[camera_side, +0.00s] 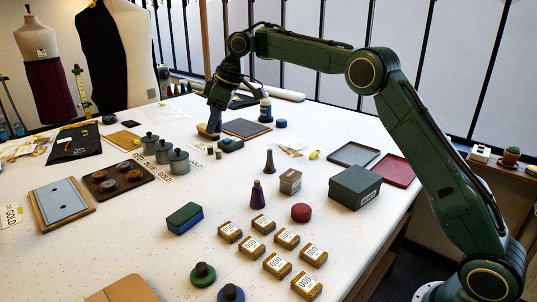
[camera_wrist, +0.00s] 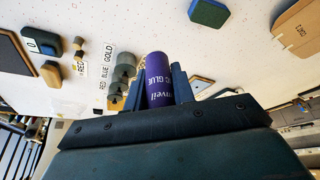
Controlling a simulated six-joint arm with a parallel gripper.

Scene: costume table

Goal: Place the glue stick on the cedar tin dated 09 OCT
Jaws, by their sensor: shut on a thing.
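My gripper (camera_side: 215,123) is at the back middle of the table in the side view, pointing down. In the wrist view my gripper (camera_wrist: 166,88) is shut on the purple glue stick (camera_wrist: 158,78), with a dark finger on each side. White lettering ending in "GLUE" shows on the stick. In the side view the stick is mostly hidden by the fingers. Several small brown tins with white labels, such as one tin (camera_side: 263,224) and another tin (camera_side: 307,286), stand at the front middle, far from my gripper. Their dates are too small to read.
A green-and-blue block (camera_side: 185,218), a purple cone-like bottle (camera_side: 257,194), a red round tin (camera_side: 301,213) and a dark green box (camera_side: 355,187) stand around the brown tins. Grey canisters (camera_side: 179,161) stand left of centre. A dark slate board (camera_side: 247,128) lies right of my gripper.

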